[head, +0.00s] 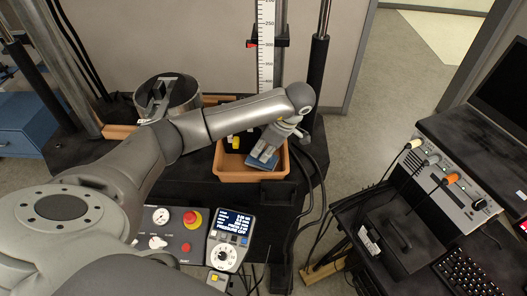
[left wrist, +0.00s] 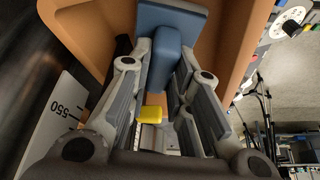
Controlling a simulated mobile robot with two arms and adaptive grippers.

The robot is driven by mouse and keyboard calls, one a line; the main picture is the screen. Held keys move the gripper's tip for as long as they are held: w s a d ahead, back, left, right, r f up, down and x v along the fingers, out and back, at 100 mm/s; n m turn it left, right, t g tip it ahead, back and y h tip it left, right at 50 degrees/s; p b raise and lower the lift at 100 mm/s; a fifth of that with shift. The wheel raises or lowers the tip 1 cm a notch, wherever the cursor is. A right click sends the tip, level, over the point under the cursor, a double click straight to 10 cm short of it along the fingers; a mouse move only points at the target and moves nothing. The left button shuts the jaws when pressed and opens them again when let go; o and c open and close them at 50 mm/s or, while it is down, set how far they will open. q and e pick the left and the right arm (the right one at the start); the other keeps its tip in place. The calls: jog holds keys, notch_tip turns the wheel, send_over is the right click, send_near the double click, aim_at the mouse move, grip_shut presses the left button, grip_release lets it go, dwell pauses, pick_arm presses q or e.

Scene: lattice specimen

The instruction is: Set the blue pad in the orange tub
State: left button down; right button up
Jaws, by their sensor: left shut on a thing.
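The blue pad (head: 263,163) shows in the head view at the fingertips of my left gripper (head: 266,152), over the inside of the orange tub (head: 236,178). In the left wrist view the pad is a flat blue plate (left wrist: 172,17) with a blue block-shaped grip (left wrist: 166,58). My left gripper's fingers (left wrist: 164,62) are shut on this grip. Orange tub walls (left wrist: 238,40) stand on both sides of the pad. Whether the pad touches the tub floor cannot be told. My right gripper is not in view.
A yellow item (head: 236,141) lies in the back left of the tub. A ruled scale (head: 265,50) and a black post (head: 319,70) stand behind it. A control panel (head: 175,235) with a red button is in front. Cables (head: 315,185) run to the right.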

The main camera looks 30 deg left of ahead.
pick_arm(q)
jog(key=shift+f+p, duration=0.35)
jog(key=shift+f, duration=0.6)
jog(key=c, duration=1.3)
grip_release()
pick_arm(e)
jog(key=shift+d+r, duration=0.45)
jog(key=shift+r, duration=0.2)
pick_arm(q)
jog(key=shift+r, duration=0.2)
jog(key=shift+w+d+r+b, duration=0.1)
jog(key=shift+d+r+b, duration=0.05)
jog(key=shift+r+b, duration=0.15)
jog(key=b+v, duration=0.1)
jog(key=v, duration=1)
jog(key=shift+r, duration=0.1)
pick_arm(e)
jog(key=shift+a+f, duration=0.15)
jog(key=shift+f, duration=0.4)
